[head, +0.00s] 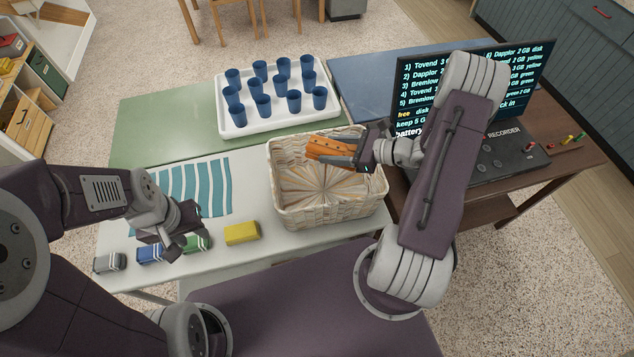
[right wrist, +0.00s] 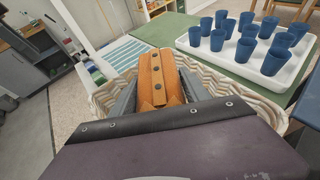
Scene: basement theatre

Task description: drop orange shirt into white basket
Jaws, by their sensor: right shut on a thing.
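The orange shirt (head: 330,147) is a folded orange piece with dark buttons, which show in the right wrist view (right wrist: 158,75). My right gripper (head: 345,153) is shut on it and holds it over the back part of the basket opening. The white basket (head: 335,213) is a cream woven basket on the pale table, and its visible inside is empty. Its rim also shows in the right wrist view (right wrist: 262,107), around the gripper. My left gripper (head: 172,245) is over the front left of the table near small blocks, and its jaw opening is unclear.
A striped cloth (head: 205,185) lies left of the basket. A white tray (head: 238,127) of blue cups stands behind. A monitor (head: 520,75) and recorder stand at right.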

